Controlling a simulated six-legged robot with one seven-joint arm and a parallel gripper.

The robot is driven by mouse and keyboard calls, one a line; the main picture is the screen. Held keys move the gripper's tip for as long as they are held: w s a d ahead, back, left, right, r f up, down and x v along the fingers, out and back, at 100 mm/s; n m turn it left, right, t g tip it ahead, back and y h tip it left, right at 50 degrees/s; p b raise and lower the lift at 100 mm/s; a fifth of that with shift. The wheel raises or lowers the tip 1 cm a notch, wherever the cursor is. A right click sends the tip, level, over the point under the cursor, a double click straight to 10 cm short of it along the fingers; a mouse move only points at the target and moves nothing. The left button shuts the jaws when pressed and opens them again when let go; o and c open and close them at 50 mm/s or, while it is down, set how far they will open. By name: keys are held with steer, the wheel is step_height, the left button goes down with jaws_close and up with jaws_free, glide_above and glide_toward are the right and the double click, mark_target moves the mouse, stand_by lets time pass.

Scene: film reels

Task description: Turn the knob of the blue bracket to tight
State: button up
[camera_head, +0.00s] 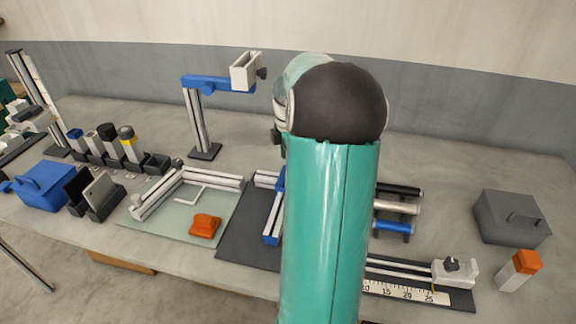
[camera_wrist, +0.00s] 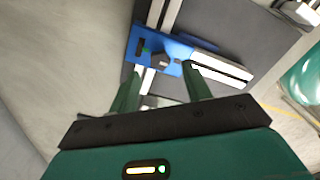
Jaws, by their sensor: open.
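The blue bracket (camera_wrist: 176,45) joins metal rails on a dark mat in the wrist view. Its dark knob (camera_wrist: 158,61) sits on the plate, with a small green mark (camera_wrist: 146,50) and a dark slot near it. My gripper (camera_wrist: 161,70) is open, its two green fingers apart on either side of the knob in the picture. Nothing is between the fingers that I can see as gripped, and I cannot tell whether they touch the knob. In the head view, part of the blue bracket (camera_head: 272,238) shows left of my arm, which hides its knob and my gripper.
A stand with a blue arm (camera_head: 215,83) rises at the back. A pale green mat (camera_head: 160,228) with a metal frame and orange block (camera_head: 205,226) lies left. Rollers (camera_head: 397,208), a ruler (camera_head: 405,295) and a grey box (camera_head: 512,222) are right of my arm.

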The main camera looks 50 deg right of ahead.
steer(key=shift+f, duration=1.7)
steer(key=c, duration=1)
